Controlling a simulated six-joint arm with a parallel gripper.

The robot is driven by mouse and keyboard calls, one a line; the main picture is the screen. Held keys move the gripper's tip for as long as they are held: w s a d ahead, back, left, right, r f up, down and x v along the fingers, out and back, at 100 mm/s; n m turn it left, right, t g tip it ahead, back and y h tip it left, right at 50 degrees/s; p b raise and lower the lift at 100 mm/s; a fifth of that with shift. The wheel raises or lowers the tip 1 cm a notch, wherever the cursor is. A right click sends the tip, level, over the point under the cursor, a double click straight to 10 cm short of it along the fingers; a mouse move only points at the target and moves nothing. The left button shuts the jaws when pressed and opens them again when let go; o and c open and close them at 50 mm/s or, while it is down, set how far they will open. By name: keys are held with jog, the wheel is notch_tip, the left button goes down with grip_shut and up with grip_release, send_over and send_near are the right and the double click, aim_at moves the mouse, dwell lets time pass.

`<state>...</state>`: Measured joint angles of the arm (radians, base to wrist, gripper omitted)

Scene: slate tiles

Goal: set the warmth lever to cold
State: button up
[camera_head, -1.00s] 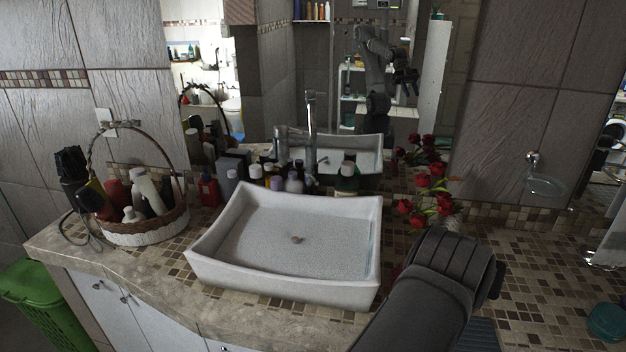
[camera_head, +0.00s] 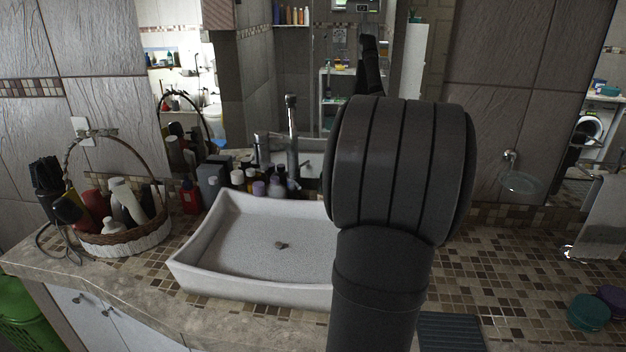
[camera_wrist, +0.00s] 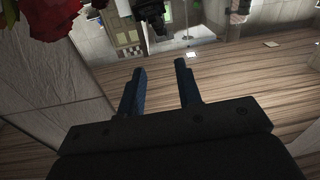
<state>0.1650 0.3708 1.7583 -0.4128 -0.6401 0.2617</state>
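The tap (camera_head: 292,135) stands upright behind the white basin (camera_head: 215,275) in the head view. It is a metal column with a darker top end. I cannot make out its warmth lever clearly, nor which way it is set. My gripper (camera_wrist: 160,68) shows in the wrist view with its two dark fingers apart and nothing between them. In the head view my large dark arm covers the right part of the basin and hides most of the gripper. The tap does not show in the wrist view, and the gripper appears apart from it.
Several bottles (camera_head: 262,186) crowd behind the basin, close to the tap. A wicker basket (camera_head: 125,240) with bottles stands at left. Red flowers (camera_wrist: 62,12) show at the wrist view's top left. The tiled counter (camera_head: 490,270) right of my arm is mostly clear.

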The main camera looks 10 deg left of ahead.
jog(key=a+f+n+g+y, duration=0.1)
jog(key=a+f+y, duration=0.3)
jog(key=a+f, duration=0.5)
jog(key=n+g+y, duration=0.1)
jog(key=g+y, duration=0.1)
jog(key=y, duration=0.2)
send_near(298, 185)
jog(key=x, duration=1)
jog(key=shift+w+f, duration=0.1)
jog(key=shift+f, duration=0.2)
jog(key=shift+c, duration=0.2)
grip_shut()
